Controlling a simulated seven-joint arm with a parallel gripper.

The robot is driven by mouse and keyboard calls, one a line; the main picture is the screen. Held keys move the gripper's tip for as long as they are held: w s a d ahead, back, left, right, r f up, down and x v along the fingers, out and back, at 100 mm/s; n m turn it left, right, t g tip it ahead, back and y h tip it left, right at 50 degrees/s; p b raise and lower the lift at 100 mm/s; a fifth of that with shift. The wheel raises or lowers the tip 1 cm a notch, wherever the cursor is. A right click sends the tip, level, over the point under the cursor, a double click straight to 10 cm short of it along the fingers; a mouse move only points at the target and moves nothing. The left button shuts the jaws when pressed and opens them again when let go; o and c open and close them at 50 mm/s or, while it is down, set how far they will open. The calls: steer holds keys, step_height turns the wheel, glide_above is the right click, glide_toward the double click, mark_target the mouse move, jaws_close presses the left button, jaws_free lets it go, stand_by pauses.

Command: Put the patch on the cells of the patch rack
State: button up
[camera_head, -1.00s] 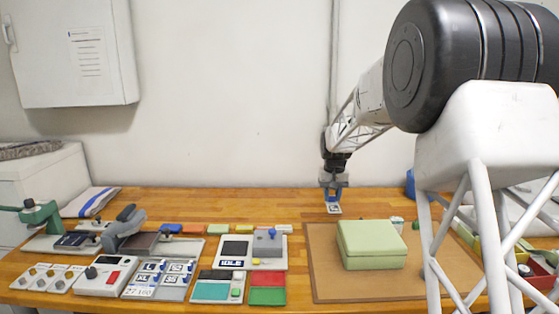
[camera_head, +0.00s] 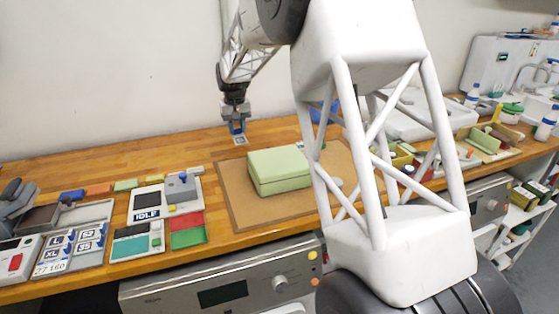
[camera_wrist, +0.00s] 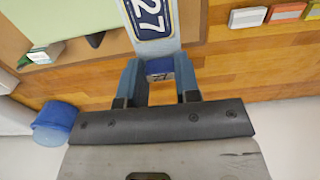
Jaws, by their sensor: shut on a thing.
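My gripper (camera_head: 236,117) is shut on a patch (camera_head: 240,140), a small white piece with dark blue print, held near the back of the bench, behind the green box. In the wrist view the patch (camera_wrist: 153,20) reads "27" and reaches away from between the fingers of my gripper (camera_wrist: 159,76). The board with labelled cells, which looks like the patch rack (camera_head: 70,253), is at the left front of the bench. Its visible labels include L, XL, 52, 35 and "27 160". My gripper is well to the right of and behind it.
A light green box (camera_head: 279,170) sits on a brown mat (camera_head: 237,208). Between mat and rack stand a device reading IDLE (camera_head: 146,203) and red and green trays (camera_head: 187,230). A blue object (camera_wrist: 57,122) shows in the wrist view.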

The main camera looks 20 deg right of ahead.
mark_target(237, 129)
step_height(237, 129, up, 5)
steer(key=shift+f, duration=0.1)
steer(key=s+d, duration=2.3)
steer(key=s, duration=0.1)
steer(key=f, duration=1.5)
steer(key=shift+s+d, duration=0.1)
steer(key=shift+d, duration=0.1)
steer(key=w+d, duration=0.2)
steer(key=w, duration=0.3)
steer(key=w+d+f, duration=0.1)
steer(key=w, duration=0.4)
steer(key=w+d, duration=0.2)
steer(key=w, duration=0.3)
steer(key=shift+d+f, duration=0.3)
steer(key=shift+f, duration=1.8)
